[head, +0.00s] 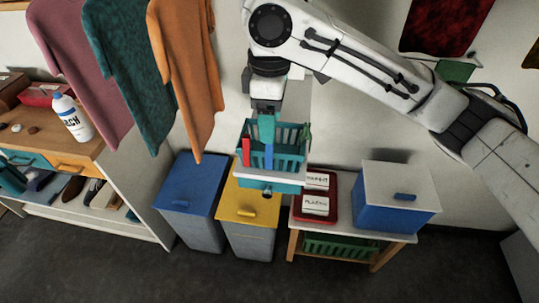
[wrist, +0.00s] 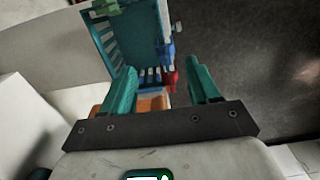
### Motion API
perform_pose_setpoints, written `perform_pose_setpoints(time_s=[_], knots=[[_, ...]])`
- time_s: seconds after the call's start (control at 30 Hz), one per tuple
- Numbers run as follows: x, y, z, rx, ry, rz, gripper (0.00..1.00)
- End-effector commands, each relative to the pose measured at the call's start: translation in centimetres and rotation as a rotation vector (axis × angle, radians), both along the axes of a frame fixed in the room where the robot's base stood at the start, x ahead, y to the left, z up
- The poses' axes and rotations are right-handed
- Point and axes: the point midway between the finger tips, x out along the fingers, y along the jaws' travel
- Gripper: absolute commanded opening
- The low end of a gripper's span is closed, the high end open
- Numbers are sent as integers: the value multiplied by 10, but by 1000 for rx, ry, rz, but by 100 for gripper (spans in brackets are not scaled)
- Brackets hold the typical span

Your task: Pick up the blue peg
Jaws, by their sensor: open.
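The blue peg (head: 269,157) shows as a narrow upright blue piece at the front of a teal slotted basket (head: 290,153). In the wrist view the blue peg (wrist: 167,51) lies beyond the fingertips, near the middle. My gripper (head: 267,128) has teal fingers pointing down, just above the blue peg in the head view. In the wrist view my gripper (wrist: 163,75) is open with nothing between its fingers. I cannot tell the exact gap to the peg.
A red peg (head: 246,151) stands left of the blue one, and a green piece (head: 306,135) is at the basket's right. A yellow-lidded bin (head: 247,205) and a blue-lidded bin (head: 190,184) stand below. A blue box with a white lid (head: 398,195) is at the right. Hanging shirts (head: 185,65) are at the left.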

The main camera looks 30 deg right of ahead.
Motion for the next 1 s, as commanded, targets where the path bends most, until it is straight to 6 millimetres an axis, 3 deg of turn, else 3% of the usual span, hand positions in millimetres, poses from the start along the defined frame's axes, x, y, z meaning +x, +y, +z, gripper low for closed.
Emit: perform_pose_setpoints(time_s=[0.1, 0.37, 0.7, 1.0], knots=[[-1, 1, -20, 4, 2, 1, 61], [-1, 1, -38, 3, -1, 1, 61], [-6, 4, -80, 1, -1, 0, 61], [-6, 5, -86, 2, -3, 1, 61]])
